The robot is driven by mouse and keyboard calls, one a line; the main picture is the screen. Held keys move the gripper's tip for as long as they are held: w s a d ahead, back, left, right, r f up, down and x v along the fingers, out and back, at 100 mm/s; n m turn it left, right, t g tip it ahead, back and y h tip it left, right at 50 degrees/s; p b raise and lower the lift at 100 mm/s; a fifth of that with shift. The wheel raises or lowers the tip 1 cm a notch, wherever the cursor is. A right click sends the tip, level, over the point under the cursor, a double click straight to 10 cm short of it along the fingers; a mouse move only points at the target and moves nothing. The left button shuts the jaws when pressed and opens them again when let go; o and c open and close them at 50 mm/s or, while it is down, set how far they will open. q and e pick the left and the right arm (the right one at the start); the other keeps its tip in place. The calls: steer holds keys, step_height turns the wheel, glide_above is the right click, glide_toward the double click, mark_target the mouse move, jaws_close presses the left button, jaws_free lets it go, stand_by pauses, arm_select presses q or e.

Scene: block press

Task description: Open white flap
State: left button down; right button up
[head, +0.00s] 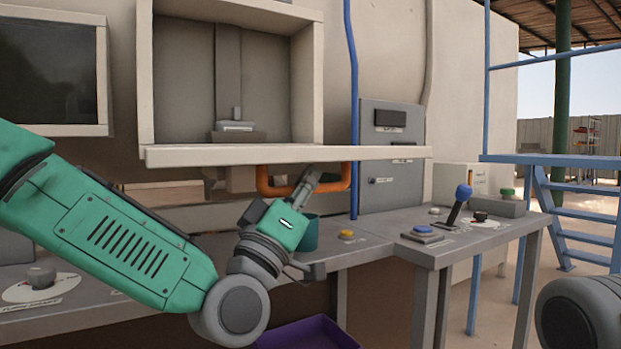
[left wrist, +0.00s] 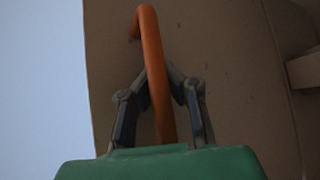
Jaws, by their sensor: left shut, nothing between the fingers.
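The white flap (head: 230,155) shows in the head view as a pale horizontal panel, seen nearly edge-on, along the bottom of the open wall box. An orange handle (head: 262,180) hangs just under it. My left gripper (head: 312,172) is at the right part of this handle, under the panel. In the left wrist view the orange handle (left wrist: 151,50) runs between the finger links of the left gripper (left wrist: 160,72). The fingertips come together at the bar, which partly hides them. The gripper is shut with nothing gripped. My right gripper is not in view.
A grey desk (head: 400,225) carries a yellow button (head: 347,235), a blue button (head: 422,230) and a blue-knobbed lever (head: 460,200). A purple bin (head: 308,335) is below. A blue pipe (head: 353,100) runs down the wall right of the box (head: 145,75).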

arm_select(q)
steer(key=shift+s+d+f+h, duration=0.3)
steer(key=shift+s+d, duration=0.1)
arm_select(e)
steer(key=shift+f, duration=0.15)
arm_select(q)
steer(key=c, duration=1.8)
jaws_free()
steer(key=shift+s+r+m, duration=0.1)
steer(key=shift+s+m, duration=0.05)
steer(key=shift+m, duration=0.15)
steer(key=shift+o, duration=1.3)
steer(key=shift+s+a+r, duration=0.15)
steer(key=shift+s, duration=0.1)
steer(key=shift+w, duration=0.1)
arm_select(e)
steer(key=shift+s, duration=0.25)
arm_select(q)
steer(key=shift+a+f, duration=0.1)
steer(key=shift+f, duration=0.1)
steer(key=v, duration=1.2)
steer(key=shift+r, duration=0.1)
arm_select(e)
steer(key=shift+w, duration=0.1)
